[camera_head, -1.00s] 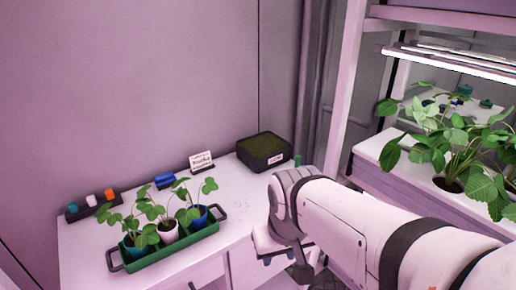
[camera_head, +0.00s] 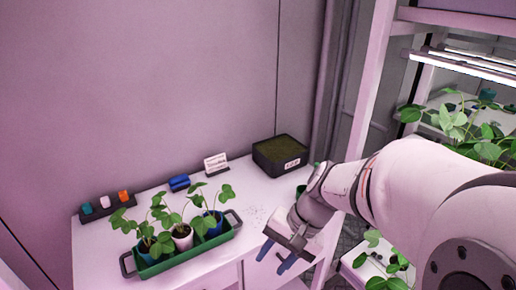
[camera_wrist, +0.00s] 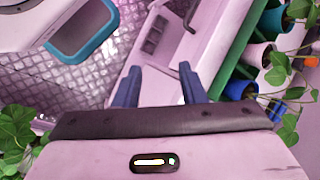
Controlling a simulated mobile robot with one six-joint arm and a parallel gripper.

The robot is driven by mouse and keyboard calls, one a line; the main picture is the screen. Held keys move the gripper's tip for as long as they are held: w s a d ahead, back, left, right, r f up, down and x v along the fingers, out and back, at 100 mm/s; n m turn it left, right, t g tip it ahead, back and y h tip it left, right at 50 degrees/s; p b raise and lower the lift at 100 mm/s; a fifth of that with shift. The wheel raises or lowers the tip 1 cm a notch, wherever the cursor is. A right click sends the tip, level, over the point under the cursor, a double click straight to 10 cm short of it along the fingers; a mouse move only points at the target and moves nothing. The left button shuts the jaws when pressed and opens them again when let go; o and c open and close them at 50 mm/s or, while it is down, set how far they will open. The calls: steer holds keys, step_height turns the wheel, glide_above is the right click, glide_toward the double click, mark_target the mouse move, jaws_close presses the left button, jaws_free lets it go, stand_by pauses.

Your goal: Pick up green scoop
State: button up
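A small green piece (camera_head: 301,190), likely part of the green scoop, shows at the right end of the white table, beside the black soil box. My arm hides most of it, so its shape cannot be told. My gripper (camera_head: 276,257) hangs past the table's front right edge with its blue fingers pointing down. In the wrist view the two fingers (camera_wrist: 158,85) stand apart with nothing between them. No scoop can be made out in the wrist view.
A green tray (camera_head: 190,255) with several potted plants stands on the table's front left. A black soil box (camera_head: 280,157), a label card (camera_head: 216,163), a blue object (camera_head: 179,183) and a dark holder (camera_head: 105,212) line the back. A plant rack (camera_head: 372,95) stands at right.

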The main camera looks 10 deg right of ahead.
steer(key=w+d+r+m+t+y+p, duration=0.2)
steer(key=w+d+m+t+y, duration=0.2)
steer(key=w+m+t+y, duration=0.55)
steer(key=w+d+m+t+h+p, duration=0.1)
steer(key=w+d+m+t+h, duration=0.2)
steer(key=d+m, duration=0.3)
steer(key=w+d+f+m+t+h, duration=0.1)
steer(key=w+d+m+t+h, duration=0.1)
steer(key=w+d+m+h, duration=0.25)
steer(key=w+d+m+t+h+p, duration=0.1)
steer(key=d+m+t+h, duration=0.15)
steer(key=d+m, duration=0.4)
steer(key=x, duration=0.2)
steer(key=p+x, duration=0.1)
steer(key=x, duration=0.1)
steer(key=d+p+x, duration=0.1)
steer(key=x, duration=0.2)
steer(key=shift+w+a+f, duration=0.1)
steer(key=shift+w+f, duration=0.1)
steer(key=shift+f, duration=0.05)
steer(key=shift+c, duration=0.4)
jaws_close()
